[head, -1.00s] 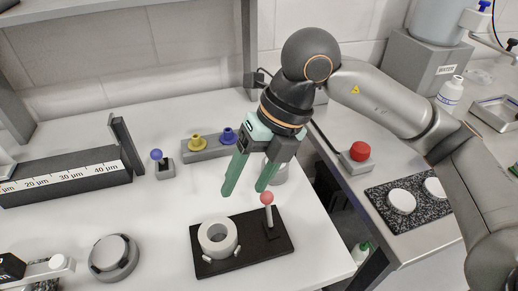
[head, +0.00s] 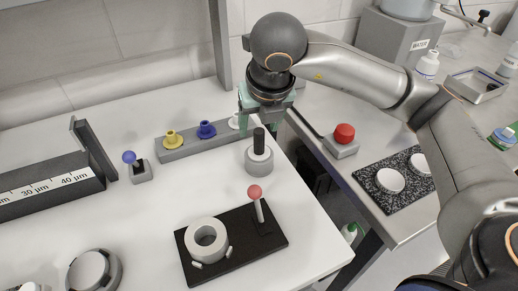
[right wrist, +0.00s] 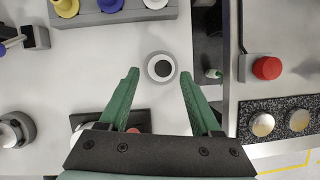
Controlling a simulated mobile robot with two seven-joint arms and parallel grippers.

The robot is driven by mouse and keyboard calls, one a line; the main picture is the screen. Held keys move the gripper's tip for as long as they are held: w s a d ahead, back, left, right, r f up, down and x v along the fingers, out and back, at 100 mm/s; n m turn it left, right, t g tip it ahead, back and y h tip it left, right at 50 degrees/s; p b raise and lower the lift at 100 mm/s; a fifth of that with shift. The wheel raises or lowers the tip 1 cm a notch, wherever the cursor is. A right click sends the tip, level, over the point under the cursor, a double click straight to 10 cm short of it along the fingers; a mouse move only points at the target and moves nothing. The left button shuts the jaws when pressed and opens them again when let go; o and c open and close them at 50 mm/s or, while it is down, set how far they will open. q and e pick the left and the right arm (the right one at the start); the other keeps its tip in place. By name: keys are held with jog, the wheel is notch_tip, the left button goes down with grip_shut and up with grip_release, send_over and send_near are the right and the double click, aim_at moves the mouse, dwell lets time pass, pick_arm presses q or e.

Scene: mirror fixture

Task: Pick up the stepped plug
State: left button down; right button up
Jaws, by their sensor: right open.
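The stepped plug (head: 259,163), which I take to be the grey round piece with a narrower light step and a black upright handle, stands upright on the white bench near its right edge. In the right wrist view the plug (right wrist: 160,68) shows from above as a pale ring with a dark centre. My right gripper (head: 264,112) is open and empty, with green fingers. In the right wrist view the plug appears between and slightly past the fingertips (right wrist: 159,75), with no contact visible. The fingertips are partly hidden in the head view. My left gripper is not in view.
A grey rack (head: 187,148) with yellow, blue and white pieces stands behind the plug. In front is a black plate (head: 252,243) with a white ring (head: 207,240) and pink-knobbed lever (head: 257,203). A red button (head: 344,133) stands on the right counter, across a gap.

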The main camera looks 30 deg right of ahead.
aim_at(260, 133)
jog(key=x, duration=0.5)
jog(key=shift+s+d, duration=0.15)
jog(key=shift+d, duration=0.05)
grip_shut()
dwell(0.4)
